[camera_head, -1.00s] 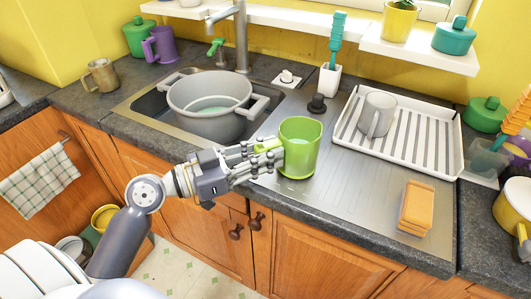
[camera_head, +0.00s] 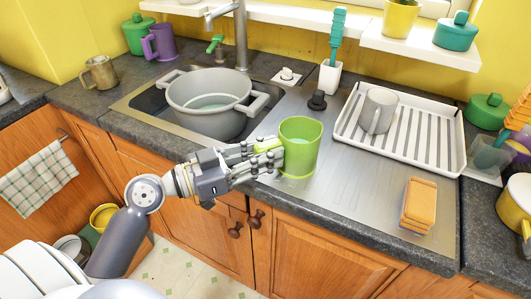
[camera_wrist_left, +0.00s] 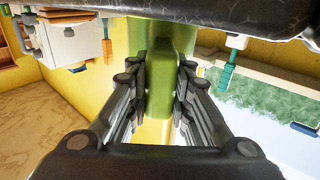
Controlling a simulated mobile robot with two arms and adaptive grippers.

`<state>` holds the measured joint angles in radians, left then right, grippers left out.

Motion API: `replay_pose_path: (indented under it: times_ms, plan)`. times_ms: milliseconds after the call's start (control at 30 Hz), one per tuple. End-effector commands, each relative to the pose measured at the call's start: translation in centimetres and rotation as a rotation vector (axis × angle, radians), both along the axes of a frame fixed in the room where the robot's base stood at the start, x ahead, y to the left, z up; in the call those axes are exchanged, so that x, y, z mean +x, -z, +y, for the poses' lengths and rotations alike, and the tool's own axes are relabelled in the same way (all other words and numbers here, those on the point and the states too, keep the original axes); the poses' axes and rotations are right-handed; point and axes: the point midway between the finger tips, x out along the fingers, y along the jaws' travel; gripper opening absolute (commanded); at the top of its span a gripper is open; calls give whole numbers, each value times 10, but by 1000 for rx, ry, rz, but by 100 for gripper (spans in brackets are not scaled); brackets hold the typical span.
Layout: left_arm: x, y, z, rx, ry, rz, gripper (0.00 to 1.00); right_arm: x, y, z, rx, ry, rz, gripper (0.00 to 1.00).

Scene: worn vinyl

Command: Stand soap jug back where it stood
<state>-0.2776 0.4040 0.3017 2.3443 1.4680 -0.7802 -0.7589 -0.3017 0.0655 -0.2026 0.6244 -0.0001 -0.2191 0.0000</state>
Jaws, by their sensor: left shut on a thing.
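The soap jug, a green jug (camera_head: 302,150) with some pale liquid inside, is upright at the left end of the steel draining board, near the front edge of the counter. My left gripper (camera_head: 262,153) comes in from the left and is shut on the jug's handle. I cannot tell whether the jug's base touches the steel. In the left wrist view, the green of the jug (camera_wrist_left: 160,75) shows between the two rows of fingers (camera_wrist_left: 160,110). My right gripper is not in view.
A grey pot (camera_head: 208,104) sits in the sink to the left. A white dish rack (camera_head: 450,165) with a grey mug (camera_head: 378,110) stands behind right. Orange sponges (camera_head: 419,204) lie at right. A black plug (camera_head: 317,100) and a brush holder (camera_head: 330,76) stand behind. Bare steel separates jug and sponges.

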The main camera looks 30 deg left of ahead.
Motion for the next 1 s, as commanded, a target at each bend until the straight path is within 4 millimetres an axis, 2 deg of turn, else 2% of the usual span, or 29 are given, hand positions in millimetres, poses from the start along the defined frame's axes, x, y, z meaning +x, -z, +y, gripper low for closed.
replay_pose_path:
  times_ms: [367, 400, 500, 1000]
  plan:
    - [0, 1, 0, -1, 0, -2, 0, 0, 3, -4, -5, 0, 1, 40]
    - [0, 1, 0, -1, 0, -2, 24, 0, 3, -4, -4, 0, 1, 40]
    - [0, 1, 0, -1, 0, -1, 43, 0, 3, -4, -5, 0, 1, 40]
    - [0, 3, 0, 0, 0, 1, 43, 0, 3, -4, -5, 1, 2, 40]
